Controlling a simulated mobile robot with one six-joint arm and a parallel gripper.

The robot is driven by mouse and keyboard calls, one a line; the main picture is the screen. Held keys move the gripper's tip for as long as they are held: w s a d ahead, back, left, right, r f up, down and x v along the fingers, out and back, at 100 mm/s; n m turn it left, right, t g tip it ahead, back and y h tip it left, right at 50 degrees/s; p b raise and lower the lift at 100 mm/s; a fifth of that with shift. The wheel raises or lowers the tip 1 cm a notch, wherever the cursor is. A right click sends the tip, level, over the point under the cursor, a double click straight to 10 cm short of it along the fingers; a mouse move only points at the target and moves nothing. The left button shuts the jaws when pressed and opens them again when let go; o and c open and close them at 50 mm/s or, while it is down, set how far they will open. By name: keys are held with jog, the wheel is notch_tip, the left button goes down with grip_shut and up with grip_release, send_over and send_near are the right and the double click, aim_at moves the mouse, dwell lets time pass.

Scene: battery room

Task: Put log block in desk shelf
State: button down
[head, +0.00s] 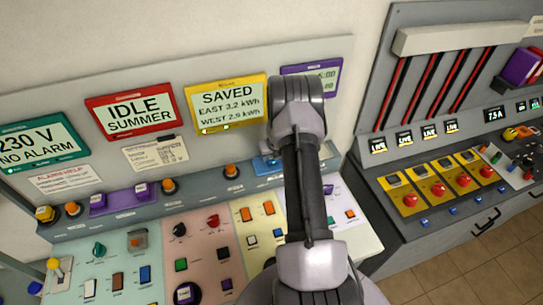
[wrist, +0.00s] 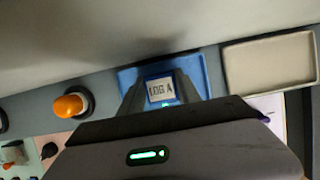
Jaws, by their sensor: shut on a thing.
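The log block (wrist: 161,90), with a white "LOG A" label and blue edges, is between my gripper's fingers. My gripper (wrist: 160,94) is shut on it in the wrist view. The block is over or in a shallow blue tray (wrist: 208,74) on the grey ledge; whether it touches the tray floor I cannot tell. In the head view the blue tray (head: 262,168) shows at the left edge of my arm, which hides most of the gripper and block. No part is clearly identifiable as the desk shelf.
An empty beige tray (wrist: 269,61) lies right of the blue one. An orange knob (wrist: 70,104) stands to the left. The head view shows a display wall with the yellow SAVED screen (head: 227,104), a button-covered desk (head: 147,240), and a second console (head: 446,190) at right.

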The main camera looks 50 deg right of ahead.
jog(key=shift+f, duration=0.15)
jog(key=c, duration=0.9)
grip_release()
jog(key=shift+o, duration=0.2)
